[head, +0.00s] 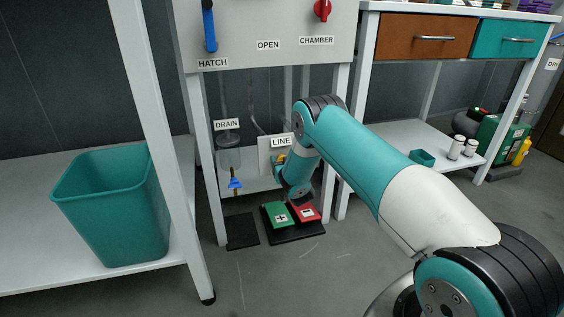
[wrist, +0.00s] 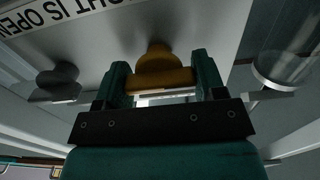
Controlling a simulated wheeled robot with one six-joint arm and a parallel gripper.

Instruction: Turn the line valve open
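The line valve has a yellow-orange handle (wrist: 162,78) on a pale panel. In the wrist view the handle lies crosswise between the two teal fingers of my gripper (wrist: 160,82). Its ends meet both fingers with no clear gap, so my gripper looks shut on it. In the head view the LINE label (head: 281,142) is on a small panel under the bench, and a bit of the yellow handle (head: 282,158) shows below it. My arm hides most of the valve there. The panel's print (wrist: 75,12) ends in "HT IS OPEN"; the rest is cut off.
A grey knob (wrist: 58,82) is left of the handle in the wrist view. A clear cylinder (wrist: 285,65) is at right. A teal bin (head: 115,208) stands on the left shelf.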

